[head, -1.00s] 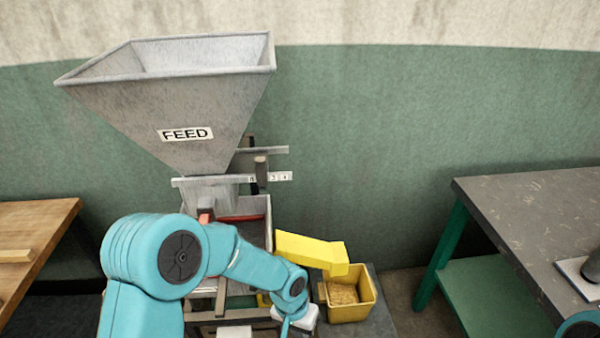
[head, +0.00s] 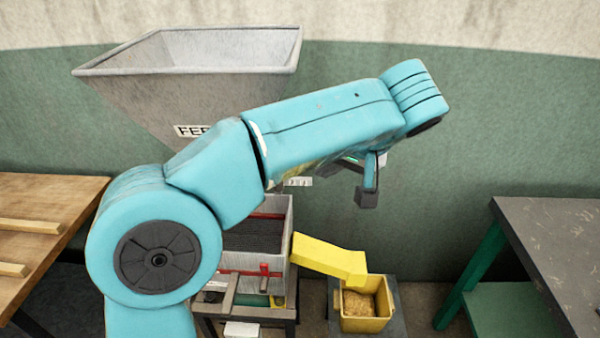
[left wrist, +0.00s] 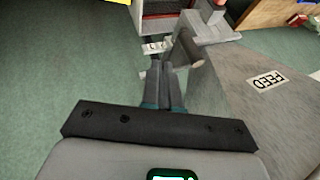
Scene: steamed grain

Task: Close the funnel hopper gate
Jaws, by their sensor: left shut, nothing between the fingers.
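The grey metal funnel hopper (head: 130,95) with its FEED label stands at the left in the head view, its lower part hidden behind my arm. In the left wrist view the hopper (left wrist: 240,110) fills the right side. The gate's post-like handle (left wrist: 189,50) shows just beyond my fingertips, with a small marked scale plate (left wrist: 155,46) beside it. The scale plate also shows in the head view (head: 299,182). My left gripper (head: 367,200) is shut and empty, to the right of the hopper's neck. In the wrist view its fingers (left wrist: 166,66) lie close beside the handle; I cannot tell whether they touch.
Below the hopper is a tray machine (head: 250,235) with a yellow chute (head: 330,258) leading to a yellow bin (head: 366,322) of grain. A wooden table (head: 40,205) stands left, a grey-topped table (head: 560,230) right. The green wall is close behind.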

